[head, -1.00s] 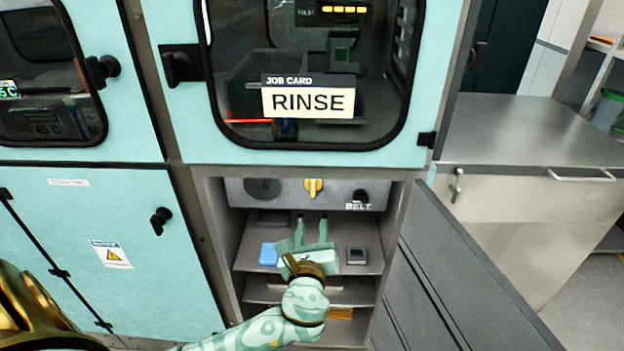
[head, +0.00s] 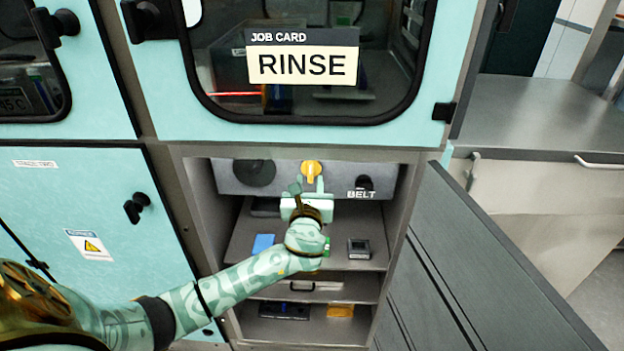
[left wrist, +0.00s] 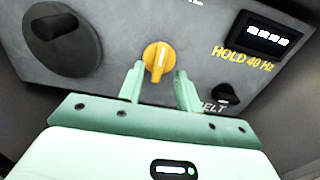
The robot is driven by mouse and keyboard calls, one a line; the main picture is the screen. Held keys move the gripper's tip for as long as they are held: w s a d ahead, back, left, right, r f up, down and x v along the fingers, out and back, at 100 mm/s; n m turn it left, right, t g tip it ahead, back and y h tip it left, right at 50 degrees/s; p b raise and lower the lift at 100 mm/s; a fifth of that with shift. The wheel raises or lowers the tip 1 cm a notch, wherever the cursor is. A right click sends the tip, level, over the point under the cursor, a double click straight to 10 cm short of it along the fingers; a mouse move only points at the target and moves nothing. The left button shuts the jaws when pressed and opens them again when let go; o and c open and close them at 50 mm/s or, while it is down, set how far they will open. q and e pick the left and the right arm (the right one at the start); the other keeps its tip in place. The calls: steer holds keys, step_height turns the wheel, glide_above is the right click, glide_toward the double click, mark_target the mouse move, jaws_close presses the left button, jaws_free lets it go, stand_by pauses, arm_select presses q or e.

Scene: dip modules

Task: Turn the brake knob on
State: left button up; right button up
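A yellow knob (head: 311,170) sits at the middle of the grey panel inside the open bay. In the left wrist view the yellow knob (left wrist: 157,60) stands nearly upright with a pale line on its face. No brake label is readable. My left gripper (head: 309,187) is open at the panel, just below the knob. In the left wrist view the gripper (left wrist: 157,85) has its two fingers apart, one low on each side of the knob. I cannot tell whether they touch the panel. My right gripper is not in view.
A large dark dial (left wrist: 65,40) is left of the knob. A small black knob (head: 364,185) by the BELT label and a lit display (left wrist: 268,35) are right. A shelf (head: 340,225) below holds a blue block (head: 263,244). An open grey door (head: 470,270) bounds the right.

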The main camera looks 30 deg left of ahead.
mark_target(311, 173)
arm_select(q)
steer(key=b+x, duration=0.1)
steer(key=x, duration=0.3)
jaws_close()
